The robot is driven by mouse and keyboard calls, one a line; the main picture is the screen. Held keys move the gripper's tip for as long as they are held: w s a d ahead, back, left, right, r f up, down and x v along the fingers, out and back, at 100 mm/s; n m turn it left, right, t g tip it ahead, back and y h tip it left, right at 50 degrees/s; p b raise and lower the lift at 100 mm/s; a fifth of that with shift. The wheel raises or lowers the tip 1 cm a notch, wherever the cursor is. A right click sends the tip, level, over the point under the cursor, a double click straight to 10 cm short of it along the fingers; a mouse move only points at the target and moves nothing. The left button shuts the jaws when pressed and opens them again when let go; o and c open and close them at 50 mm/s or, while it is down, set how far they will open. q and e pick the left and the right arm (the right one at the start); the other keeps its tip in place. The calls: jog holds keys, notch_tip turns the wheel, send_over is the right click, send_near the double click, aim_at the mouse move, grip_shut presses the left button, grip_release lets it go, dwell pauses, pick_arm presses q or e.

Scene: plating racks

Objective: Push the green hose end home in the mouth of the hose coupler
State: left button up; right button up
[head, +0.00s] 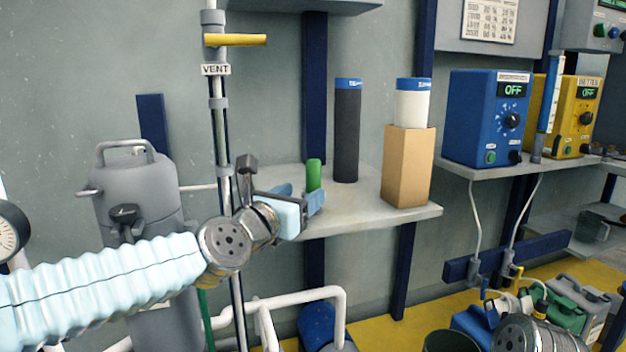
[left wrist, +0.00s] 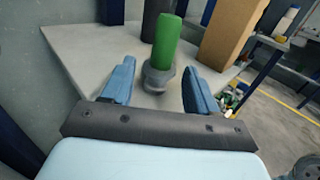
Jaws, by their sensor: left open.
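The green hose end (head: 314,174) stands upright near the left end of the shelf, and it also shows in the left wrist view (left wrist: 166,42). The grey hose coupler (left wrist: 157,78) is at its lower end; how deep the hose end sits in the mouth I cannot tell. In the head view the coupler is hidden behind my gripper. My left gripper (head: 303,193) is open, with its blue fingers apart on either side of the coupler in the left wrist view (left wrist: 160,68). It holds nothing. My right gripper is not in view.
A black cylinder (head: 347,135) stands behind and right of the hose end on the shelf (head: 425,211). A cardboard box (head: 407,170) with a white cylinder (head: 412,108) on top is farther right. A vertical pipe (head: 220,130) rises left of my gripper.

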aim_at(310, 182)
pick_arm(q)
jog(key=w, duration=0.1)
jog(key=d+r+p, duration=0.1)
jog(key=w+p, duration=0.1)
jog(key=shift+w+d+r, duration=0.3)
jog(key=shift+w+d, duration=0.05)
jog(key=shift+p+x, duration=0.45)
jog(key=shift+x, duration=0.55)
jog(key=shift+w+f, duration=0.2)
jog(key=shift+f, duration=0.05)
grip_shut()
